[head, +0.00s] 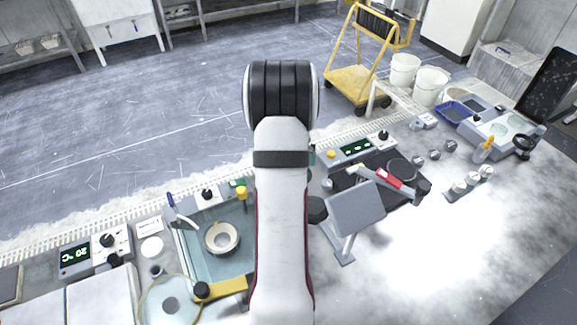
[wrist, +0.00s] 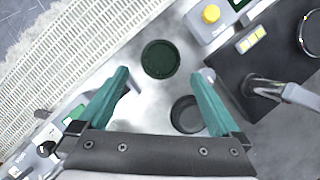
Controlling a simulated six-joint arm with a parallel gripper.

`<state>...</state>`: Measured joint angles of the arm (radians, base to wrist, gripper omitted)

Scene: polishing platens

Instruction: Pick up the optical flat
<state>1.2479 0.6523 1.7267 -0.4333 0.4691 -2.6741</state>
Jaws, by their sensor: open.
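A dark green round disc (wrist: 161,59), which looks like the optical flat, lies on the pale worktop just beyond my fingertips in the wrist view. My gripper (wrist: 163,74) is open, with its two teal fingers apart and nothing between them. The disc sits roughly centred between the fingers, slightly ahead of the tips. A dark grey round piece (wrist: 186,114) lies nearer, beside the right finger. In the head view my arm hides the disc and most of the gripper.
A control box with a yellow knob (wrist: 211,14) stands right of the disc, beside a black plate (wrist: 262,72). A grey tilted panel (head: 355,209) stands right of my arm. A basin with a ring (head: 222,238) is at left. Bare worktop (head: 455,245) lies at right.

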